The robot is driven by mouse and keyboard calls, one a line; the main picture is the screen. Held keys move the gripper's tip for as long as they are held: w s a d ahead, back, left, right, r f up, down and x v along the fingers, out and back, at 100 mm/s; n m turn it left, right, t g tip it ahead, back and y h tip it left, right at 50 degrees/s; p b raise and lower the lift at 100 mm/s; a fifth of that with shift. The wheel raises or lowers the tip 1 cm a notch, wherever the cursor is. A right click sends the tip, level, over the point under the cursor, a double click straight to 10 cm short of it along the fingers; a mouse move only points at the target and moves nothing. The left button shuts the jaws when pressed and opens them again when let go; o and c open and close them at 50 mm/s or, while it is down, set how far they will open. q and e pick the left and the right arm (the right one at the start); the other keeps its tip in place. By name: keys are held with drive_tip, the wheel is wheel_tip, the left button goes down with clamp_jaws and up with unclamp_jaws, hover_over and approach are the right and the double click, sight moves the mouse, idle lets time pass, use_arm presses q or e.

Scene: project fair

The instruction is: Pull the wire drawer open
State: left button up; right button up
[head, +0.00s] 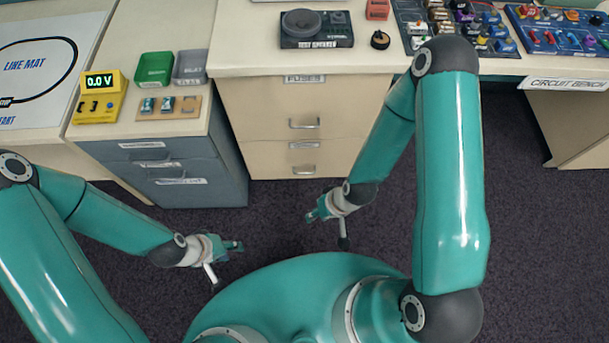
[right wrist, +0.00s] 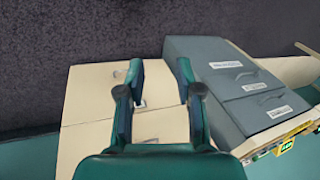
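The wire drawer's label is not legible, so I cannot tell which drawer it is. The cream cabinet (head: 265,110) has a drawer labelled FUSES and a lower drawer (head: 275,158), both with bar handles. The blue-grey cabinet (head: 215,178) on the left has several labelled drawers, and also shows in the right wrist view (right wrist: 208,56). All these drawers look shut. My right gripper (head: 314,211) is empty, in front of the cream cabinet and apart from it. Its fingers are spread in the right wrist view (right wrist: 159,68). My left gripper (head: 232,247) is over the floor, apart from the cabinets.
A yellow meter (head: 98,95), green bin (head: 154,69) and grey bin (head: 190,67) stand on the left top. A speaker (head: 316,28) sits on the middle top. Circuit boards (head: 553,28) crowd the right bench. Dark floor (head: 275,225) in front of the cabinets is clear.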

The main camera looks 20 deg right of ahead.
drive_tip(key=w+d+f+n+t+h+b, duration=0.1)
drive_tip(key=w+f+n+t+h+b, duration=0.35)
drive_tip(key=f+b, duration=0.75)
drive_tip(key=w+d+f+n+t+h+b, duration=0.1)
drive_tip(key=w+f+n+t+b, duration=0.5)
drive_tip(key=f, duration=1)
drive_tip(key=w+d+f+n+t+h+b, duration=0.1)
drive_tip(key=w+f+n+t+h+b, duration=0.15)
drive_tip(key=w+f+n+b, duration=0.8)
drive_tip(key=shift+w+d+f+m+b, duration=0.8)
drive_tip(key=shift+w+f+b, duration=0.55)
drive_tip(key=shift+w, duration=0.75)
drive_tip(key=shift+w+d+f+m+b, duration=0.55)
drive_tip(key=shift+w+f+m+b, duration=0.5)
drive_tip(key=shift+w+b, duration=0.75)
drive_tip(key=shift+w+d+f+m+b, duration=0.75)
drive_tip(key=shift+w+f+b, duration=0.5)
drive_tip(key=shift+w, duration=1.15)
drive_tip(key=shift+f, duration=0.1)
clamp_jaws()
